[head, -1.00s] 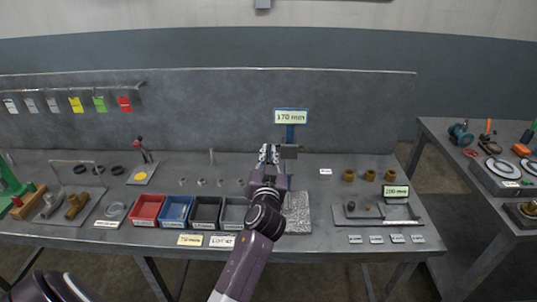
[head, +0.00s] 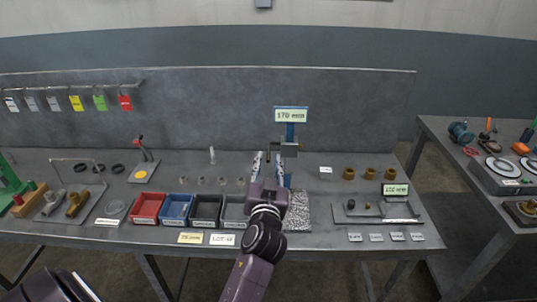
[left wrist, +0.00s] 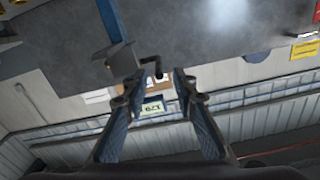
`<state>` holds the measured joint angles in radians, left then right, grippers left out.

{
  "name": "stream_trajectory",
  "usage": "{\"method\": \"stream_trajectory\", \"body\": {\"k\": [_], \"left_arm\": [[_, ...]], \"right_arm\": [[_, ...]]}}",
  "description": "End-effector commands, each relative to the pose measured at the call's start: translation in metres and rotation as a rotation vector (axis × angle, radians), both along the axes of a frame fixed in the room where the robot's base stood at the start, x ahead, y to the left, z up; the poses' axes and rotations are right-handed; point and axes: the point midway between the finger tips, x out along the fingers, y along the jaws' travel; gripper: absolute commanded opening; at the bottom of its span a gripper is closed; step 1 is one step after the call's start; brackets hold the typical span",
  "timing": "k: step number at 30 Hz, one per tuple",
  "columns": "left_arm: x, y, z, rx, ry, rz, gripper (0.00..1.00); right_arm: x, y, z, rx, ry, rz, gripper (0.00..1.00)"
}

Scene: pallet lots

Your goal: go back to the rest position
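My left gripper (head: 268,160) is raised over the middle of the bench, its fingers pointing up and away in the head view. The two fingers stand apart with nothing between them. The left wrist view also shows the spread, empty fingers (left wrist: 160,110). Just behind it stands a blue gauge post with a sign reading 170 mm (head: 291,116). In the left wrist view a grey block with a dark hooked piece (left wrist: 150,65) lies near the fingertips, apart from them as far as I can tell. My right gripper is not in view.
The grey bench (head: 330,235) carries a red bin (head: 148,207), a blue bin (head: 176,208) and two darker bins left of my arm. A speckled plate (head: 297,210) lies right of it. Several brass pieces and a small tray with a display (head: 395,190) stand farther right.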

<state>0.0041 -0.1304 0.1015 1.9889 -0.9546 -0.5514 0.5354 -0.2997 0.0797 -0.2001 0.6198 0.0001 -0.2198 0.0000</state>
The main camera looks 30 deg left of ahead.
Motion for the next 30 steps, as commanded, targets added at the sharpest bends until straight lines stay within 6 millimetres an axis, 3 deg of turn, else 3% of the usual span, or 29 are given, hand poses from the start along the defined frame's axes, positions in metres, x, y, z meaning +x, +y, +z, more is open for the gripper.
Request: {"method": "stream_trajectory", "body": {"k": [6,22,26,30], "left_arm": [[-0.013,-0.007,0.0,0.001,0.0,0.002,0.26],[-0.015,-0.007,-0.003,-0.003,0.009,0.003,0.26],[-0.032,-0.005,-0.028,-0.048,0.089,0.01,0.26],[-0.079,-0.016,-0.092,-0.152,0.315,-0.012,0.26]], "right_arm": [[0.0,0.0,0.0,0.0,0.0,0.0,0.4],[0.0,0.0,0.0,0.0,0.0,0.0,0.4],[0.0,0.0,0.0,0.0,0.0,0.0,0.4],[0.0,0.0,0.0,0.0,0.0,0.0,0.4]]}}
